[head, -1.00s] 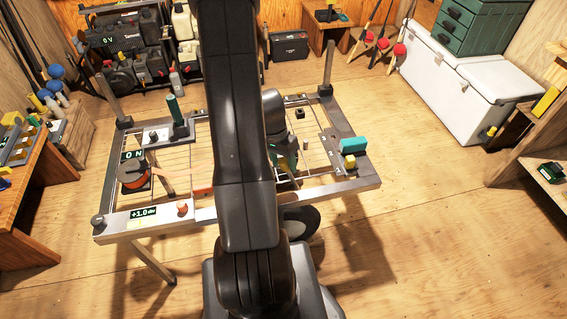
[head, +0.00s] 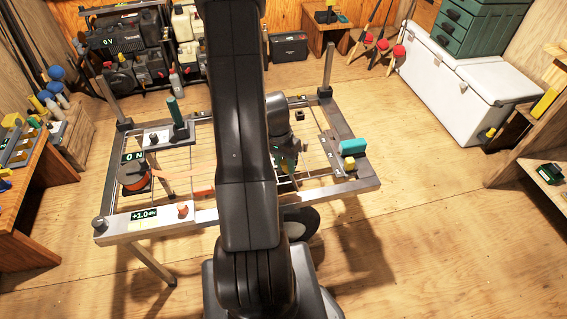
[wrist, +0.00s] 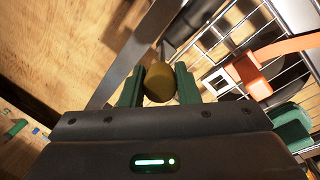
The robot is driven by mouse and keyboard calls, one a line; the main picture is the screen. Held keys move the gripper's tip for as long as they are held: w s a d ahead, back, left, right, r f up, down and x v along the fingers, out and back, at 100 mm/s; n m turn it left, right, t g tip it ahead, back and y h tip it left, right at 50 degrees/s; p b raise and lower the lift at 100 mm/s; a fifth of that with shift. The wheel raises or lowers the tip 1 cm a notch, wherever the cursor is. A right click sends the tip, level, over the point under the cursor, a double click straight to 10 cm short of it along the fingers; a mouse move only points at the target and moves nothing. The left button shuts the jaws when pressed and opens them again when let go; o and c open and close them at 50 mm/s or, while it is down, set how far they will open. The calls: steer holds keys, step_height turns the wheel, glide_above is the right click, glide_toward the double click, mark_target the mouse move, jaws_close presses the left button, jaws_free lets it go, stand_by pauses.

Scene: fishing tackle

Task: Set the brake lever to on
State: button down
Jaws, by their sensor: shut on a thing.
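My gripper (wrist: 159,88) has green fingers shut on a rounded olive-yellow knob (wrist: 159,82) in the wrist view. The knob may be the end of the brake lever; whatever lies below it is hidden. In the head view, my gripper (head: 287,165) is low over the right-middle of the metal frame table, partly behind my arm, and the knob cannot be made out. No on or off marking for a brake is readable.
The frame table (head: 160,224) has an open wire grid. An upright green handle (head: 174,110) and an orange-red reel (head: 133,175) stand on its left. A teal block (head: 353,146) sits at its right edge. An orange part (wrist: 245,72) lies right of the gripper.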

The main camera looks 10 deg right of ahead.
steer(key=shift+d+r+p, duration=0.3)
steer(key=shift+d+p, duration=0.05)
steer(key=shift+d, duration=0.05)
steer(key=d+y+p, duration=0.1)
steer(key=d+y, duration=0.5)
steer(key=d, duration=0.4)
steer(key=shift+w+d+f+n+y, duration=0.25)
steer(key=shift+d+f+n+y, duration=0.05)
steer(key=shift+d+f, duration=0.1)
steer(key=c, duration=1.1)
jaws_free()
steer(key=shift+d, duration=0.15)
steer(key=shift+r, duration=0.1)
steer(key=v, duration=1.3)
steer(key=shift+w+d+r, duration=0.15)
steer(key=shift+r, duration=0.1)
steer(key=shift+f, duration=0.1)
